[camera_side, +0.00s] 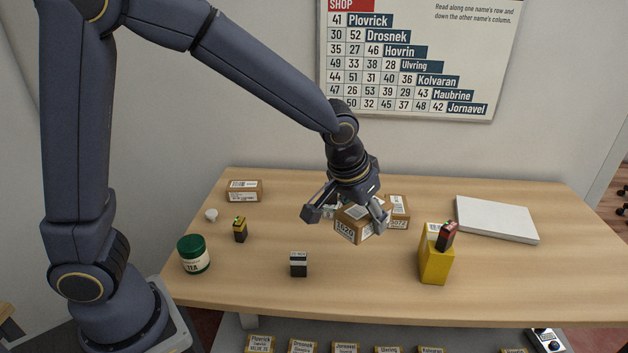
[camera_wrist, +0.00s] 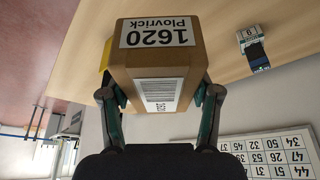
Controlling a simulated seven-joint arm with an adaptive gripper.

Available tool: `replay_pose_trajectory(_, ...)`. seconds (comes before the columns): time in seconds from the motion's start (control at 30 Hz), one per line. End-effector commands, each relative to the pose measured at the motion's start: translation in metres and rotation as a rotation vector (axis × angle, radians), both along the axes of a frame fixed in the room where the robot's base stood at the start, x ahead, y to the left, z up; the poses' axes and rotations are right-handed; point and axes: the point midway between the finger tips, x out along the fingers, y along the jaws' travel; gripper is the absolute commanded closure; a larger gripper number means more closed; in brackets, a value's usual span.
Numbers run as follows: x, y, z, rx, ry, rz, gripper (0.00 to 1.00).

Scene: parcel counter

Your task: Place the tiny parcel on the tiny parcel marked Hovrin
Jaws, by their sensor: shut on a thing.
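My gripper (camera_side: 346,219) is shut on a brown cardboard parcel (camera_side: 348,231), with one finger on each side of it. In the wrist view the held parcel (camera_wrist: 160,65) shows upside down, with a label reading 1620 Plovrick and a barcode label. Whether it touches the table is hard to tell. A second brown parcel (camera_side: 399,213) is just behind and right of it, partly hidden; its label is only partly readable. A third brown parcel (camera_side: 244,191) lies at the back left with a white label too small to read. I cannot read Hovrin on any parcel on the table.
A yellow box (camera_side: 435,262) with a dark red item (camera_side: 447,235) on top stands right. A white slab (camera_side: 497,219) lies behind it. A green tea tin (camera_side: 194,254), a small yellow-and-black item (camera_side: 240,229) and a black-and-white box (camera_side: 299,264) stand left. A name chart (camera_side: 420,60) hangs behind.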

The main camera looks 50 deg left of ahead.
Motion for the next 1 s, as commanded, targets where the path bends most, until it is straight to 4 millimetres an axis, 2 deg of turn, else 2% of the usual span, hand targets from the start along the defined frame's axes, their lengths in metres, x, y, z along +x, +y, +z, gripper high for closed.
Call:
replay_pose_trajectory(0.03,0.016,0.001,0.004,-0.003,-0.002,-0.049,0.81)
replay_pose_trajectory(0.17,0.047,0.003,0.013,-0.002,-0.002,-0.157,0.81)
replay_pose_trajectory(0.27,0.069,0.018,0.019,-0.001,-0.002,-0.152,0.81)
replay_pose_trajectory(0.3,0.076,0.029,0.020,0.001,0.001,-0.121,0.81)
replay_pose_trajectory(0.4,0.083,0.053,0.019,0.002,0.002,-0.064,0.81)
replay_pose_trajectory(0.53,0.087,0.069,0.015,0.003,0.002,-0.032,0.81)
replay_pose_trajectory(0.67,0.107,0.071,0.005,0.002,0.002,-0.025,0.81)
replay_pose_trajectory(0.9,0.172,0.066,-0.025,0.001,0.003,-0.024,0.81)
replay_pose_trajectory(1.0,0.190,0.065,-0.046,0.002,0.005,-0.024,0.81)
